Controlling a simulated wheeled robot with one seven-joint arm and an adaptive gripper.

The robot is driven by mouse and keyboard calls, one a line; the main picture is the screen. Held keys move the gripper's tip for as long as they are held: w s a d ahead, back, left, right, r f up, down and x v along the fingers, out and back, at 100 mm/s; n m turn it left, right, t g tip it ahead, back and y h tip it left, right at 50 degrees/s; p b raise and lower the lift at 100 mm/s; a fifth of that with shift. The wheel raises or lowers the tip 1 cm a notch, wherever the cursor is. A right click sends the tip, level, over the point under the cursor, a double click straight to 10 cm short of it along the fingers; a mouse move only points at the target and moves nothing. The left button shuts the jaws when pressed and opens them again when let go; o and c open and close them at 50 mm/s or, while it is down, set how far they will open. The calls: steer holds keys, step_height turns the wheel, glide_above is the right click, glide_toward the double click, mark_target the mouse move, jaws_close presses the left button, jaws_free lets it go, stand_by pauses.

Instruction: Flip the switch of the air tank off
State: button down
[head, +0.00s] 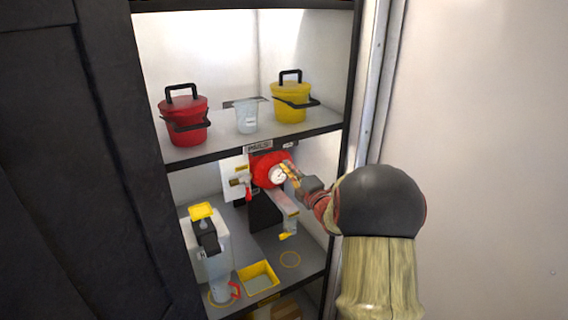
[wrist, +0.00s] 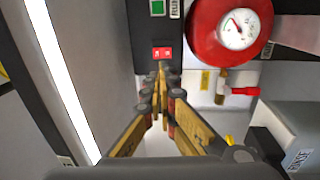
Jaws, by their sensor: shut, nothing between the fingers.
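The red round air tank (head: 260,162) with a white dial gauge (head: 278,175) sits below the upper shelf. In the wrist view the tank (wrist: 204,32) is at the upper right, its gauge (wrist: 237,29) facing me. A small red rocker switch (wrist: 163,53) is on a dark panel left of the tank; I cannot make out its position. My gripper (wrist: 162,72) is shut and empty, its tips just below the switch in the picture; contact is unclear. In the head view my gripper (head: 288,170) is beside the gauge and the switch is hidden.
A red-handled valve (wrist: 244,91) is under the tank. A red bucket (head: 184,122), a clear jug (head: 247,117) and a yellow bucket (head: 291,103) stand on the upper shelf. A yellow tray (head: 258,278) is below. The cabinet's side wall is close by my gripper.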

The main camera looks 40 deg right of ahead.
mark_target(271, 147)
steer(key=b+x, duration=0.1)
steer(key=x, duration=1.1)
steer(key=shift+w+b, duration=0.1)
steer(key=shift+b, duration=0.2)
steer(key=shift+w+b, duration=0.1)
steer(key=shift+b, duration=0.25)
steer(key=shift+w+b, duration=0.15)
steer(key=shift+b, duration=0.25)
steer(key=shift+r+g+p, duration=0.4)
steer(key=shift+r+p, duration=0.15)
steer(key=shift+p, duration=0.05)
steer(key=shift+f, duration=0.15)
